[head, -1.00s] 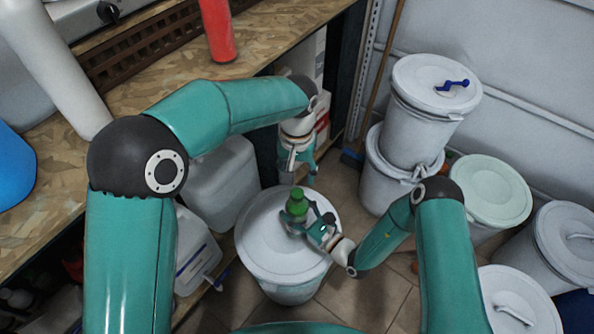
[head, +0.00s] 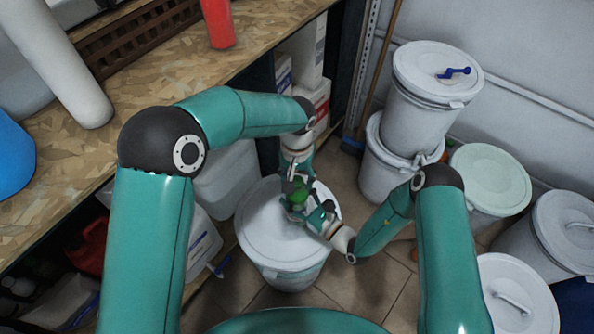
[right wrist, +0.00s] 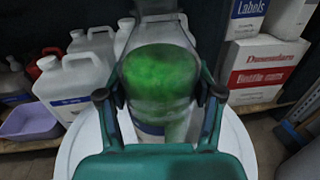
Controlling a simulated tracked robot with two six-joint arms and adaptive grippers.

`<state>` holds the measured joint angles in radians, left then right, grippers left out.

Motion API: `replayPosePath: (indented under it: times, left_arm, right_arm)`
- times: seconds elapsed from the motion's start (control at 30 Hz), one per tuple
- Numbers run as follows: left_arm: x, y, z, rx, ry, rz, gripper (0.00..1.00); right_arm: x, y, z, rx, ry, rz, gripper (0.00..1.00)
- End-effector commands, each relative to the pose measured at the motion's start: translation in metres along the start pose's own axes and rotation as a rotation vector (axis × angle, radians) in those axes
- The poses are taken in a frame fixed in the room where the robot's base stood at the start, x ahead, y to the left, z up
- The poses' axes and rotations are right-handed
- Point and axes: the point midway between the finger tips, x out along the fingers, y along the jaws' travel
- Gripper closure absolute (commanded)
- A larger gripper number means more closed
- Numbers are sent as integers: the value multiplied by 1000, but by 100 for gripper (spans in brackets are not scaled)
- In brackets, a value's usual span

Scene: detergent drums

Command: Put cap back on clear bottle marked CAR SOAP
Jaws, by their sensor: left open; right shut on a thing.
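My right gripper (head: 306,211) is shut on the bottle from the side, with a finger on each side in the right wrist view. My left gripper (head: 297,179) is open, pointing down right at the bottle's top. Whether it touches the top is hidden.
The white drum (head: 285,252) under the bottle has free lid around it. Stacked drums (head: 425,95) stand at right, a pale green-lidded drum (head: 490,178) beyond. The wooden bench (head: 150,95) runs along the left, with white jugs (right wrist: 82,80) and boxes (right wrist: 268,68) below.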

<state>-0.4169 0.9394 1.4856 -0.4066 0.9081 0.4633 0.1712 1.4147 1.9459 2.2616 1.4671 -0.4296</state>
Motion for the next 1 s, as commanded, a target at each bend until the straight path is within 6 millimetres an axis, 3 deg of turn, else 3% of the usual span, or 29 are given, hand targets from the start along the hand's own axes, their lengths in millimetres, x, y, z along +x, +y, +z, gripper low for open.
replayPosePath:
  times: [0.27,0.63,0.87,0.9,1.0]
  left_arm:
    - [2,0,0,-1,-1,0,44]
    - [1,0,0,-1,-1,0,100]
    - [1,0,0,8,0,0,100]
    - [1,0,0,8,0,0,65]
    - [1,0,0,8,0,0,48]
  right_arm:
    - [0,0,0,0,-1,0,100]
    - [0,0,0,0,-1,0,100]
    - [0,0,0,0,-1,0,100]
    - [0,0,0,0,-1,0,100]
    - [0,0,0,0,-1,0,100]
